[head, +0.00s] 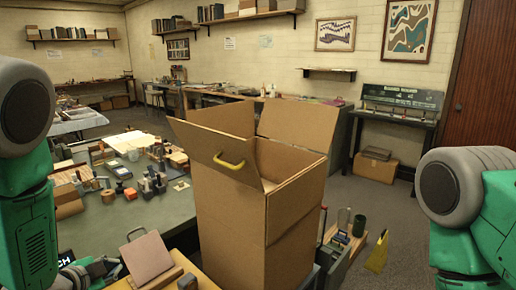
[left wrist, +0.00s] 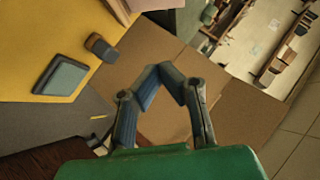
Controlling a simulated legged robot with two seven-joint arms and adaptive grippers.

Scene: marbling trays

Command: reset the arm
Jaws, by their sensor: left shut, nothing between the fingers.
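My left gripper (head: 100,266) is low at the left in the head view, beside a tilted pinkish-brown board (head: 147,257). In the left wrist view my left gripper (left wrist: 163,72) has its two dark fingers bent inward with the tips close together, shut and empty. Behind the fingers there is brown cardboard. My left arm comes in at the left edge of the head view. My right arm shows at the right edge, but its gripper is out of the picture.
A tall open cardboard box (head: 230,222) with raised flaps and a yellow handle stands in the centre. A table (head: 95,232) with many small blocks is at left. A yellow surface (left wrist: 30,45) holds a dark flat pad (left wrist: 60,77) and small block (left wrist: 101,46). A yellow object (head: 378,252) stands on the floor.

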